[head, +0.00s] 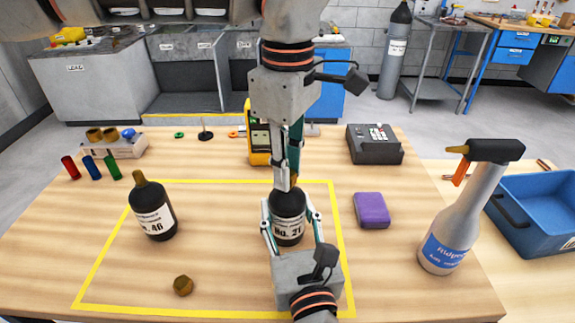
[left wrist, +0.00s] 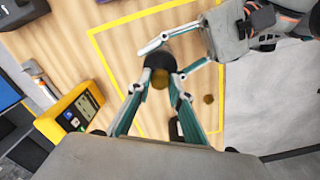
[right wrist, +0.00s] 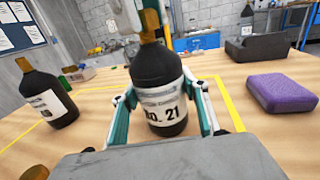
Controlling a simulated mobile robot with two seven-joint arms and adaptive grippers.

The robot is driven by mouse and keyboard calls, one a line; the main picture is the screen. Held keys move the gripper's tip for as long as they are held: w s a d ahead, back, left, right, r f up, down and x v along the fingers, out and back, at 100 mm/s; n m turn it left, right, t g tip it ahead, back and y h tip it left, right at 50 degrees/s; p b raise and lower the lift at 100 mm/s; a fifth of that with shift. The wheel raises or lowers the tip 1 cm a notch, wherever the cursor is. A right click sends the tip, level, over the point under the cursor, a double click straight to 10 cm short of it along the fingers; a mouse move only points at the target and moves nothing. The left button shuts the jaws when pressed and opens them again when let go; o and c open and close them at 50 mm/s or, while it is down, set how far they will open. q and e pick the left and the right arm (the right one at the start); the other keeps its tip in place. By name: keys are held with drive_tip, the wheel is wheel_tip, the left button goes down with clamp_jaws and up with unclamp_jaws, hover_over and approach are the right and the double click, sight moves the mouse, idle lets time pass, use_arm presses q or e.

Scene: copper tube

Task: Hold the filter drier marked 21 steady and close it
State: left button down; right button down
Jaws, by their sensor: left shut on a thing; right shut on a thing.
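The filter drier marked 21 (head: 288,228) is a black bottle with a white label. It stands upright inside the yellow taped square on the table. My right gripper (head: 291,222) is shut around its body, one finger on each side, as the right wrist view also shows (right wrist: 160,100). My left gripper (head: 287,184) points down from above, shut on a brass cap (right wrist: 150,22) at the top of the drier. The cap also shows between the left fingers in the left wrist view (left wrist: 160,79). I cannot tell whether the cap is fully seated.
A second black drier marked 46 (head: 153,212), brass-capped, stands at left in the square. A loose brass cap (head: 183,285) lies near the front. A purple sponge (head: 371,210), a spray bottle (head: 455,225) and a blue bin (head: 540,215) are to the right.

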use_arm(q)
drive_tip(key=m, duration=0.7)
drive_tip(key=c, duration=1.7)
unclamp_jaws()
wheel_tip(320, 180, up, 12)
use_arm(e)
drive_tip(key=c, duration=1)
unclamp_jaws()
drive_tip(key=shift+c, duration=0.2)
